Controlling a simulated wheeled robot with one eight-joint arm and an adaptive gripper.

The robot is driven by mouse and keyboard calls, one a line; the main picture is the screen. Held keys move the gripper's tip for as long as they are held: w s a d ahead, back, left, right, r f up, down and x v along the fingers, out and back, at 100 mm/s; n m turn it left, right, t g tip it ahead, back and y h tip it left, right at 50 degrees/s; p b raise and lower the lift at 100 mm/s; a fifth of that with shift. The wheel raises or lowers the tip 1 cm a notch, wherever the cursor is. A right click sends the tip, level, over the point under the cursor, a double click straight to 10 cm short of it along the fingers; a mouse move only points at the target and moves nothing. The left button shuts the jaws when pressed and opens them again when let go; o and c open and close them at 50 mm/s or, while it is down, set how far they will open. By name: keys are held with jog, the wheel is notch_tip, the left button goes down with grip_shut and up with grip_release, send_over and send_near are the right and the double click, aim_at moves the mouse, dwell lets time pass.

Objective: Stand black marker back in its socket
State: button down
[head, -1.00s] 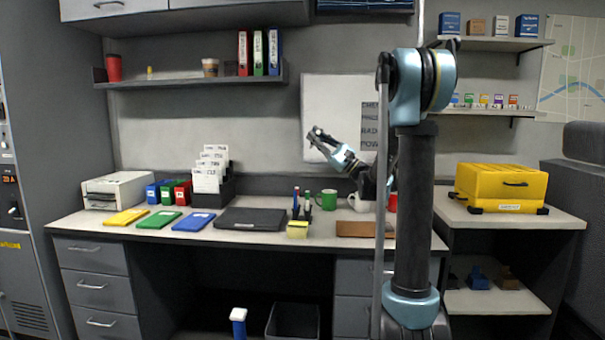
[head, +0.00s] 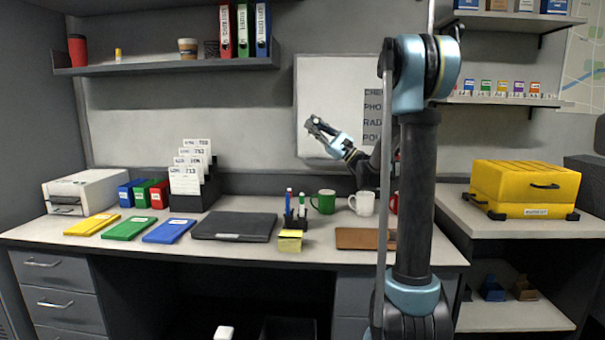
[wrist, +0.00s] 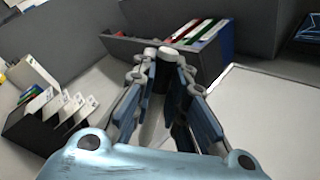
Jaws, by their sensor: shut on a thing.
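My gripper (head: 318,127) is raised in front of the whiteboard, well above the desk. It is shut on a slim marker, whose pale round end (wrist: 168,53) shows between the fingertips in the wrist view. The small dark pen holder (head: 295,221) stands on the desk below and left of my gripper. Several sockets are hard to tell apart at this size; a blue-capped marker (head: 289,196) and another marker (head: 302,202) stand upright in it.
A yellow note block (head: 290,241) sits just in front of the holder. A green mug (head: 323,202), white mug (head: 362,203) and brown clipboard (head: 364,239) are to its right, a black laptop (head: 233,226) to its left. The shelf (head: 165,66) hangs at upper left.

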jog(key=shift+a, duration=0.15)
jog(key=shift+a+f, duration=0.25)
jog(key=shift+f, duration=0.15)
jog(key=w+a+f+m+g+h, duration=0.1)
jog(key=w+f+m+g+h, duration=0.1)
jog(key=f, duration=0.8)
jog(key=w+a+f+m+g+h, duration=0.1)
jog(key=f+m+h, duration=0.3)
jog(key=f, duration=0.6)
jog(key=shift+w+a+f+m+g+h, duration=0.4)
jog(key=shift+a+m+g, duration=0.25)
jog(key=shift+m+g, duration=0.2)
jog(key=shift+s+f, duration=0.1)
jog(key=shift+f, duration=2.8)
dwell(0.4)
jog(key=c, duration=1.5)
grip_release()
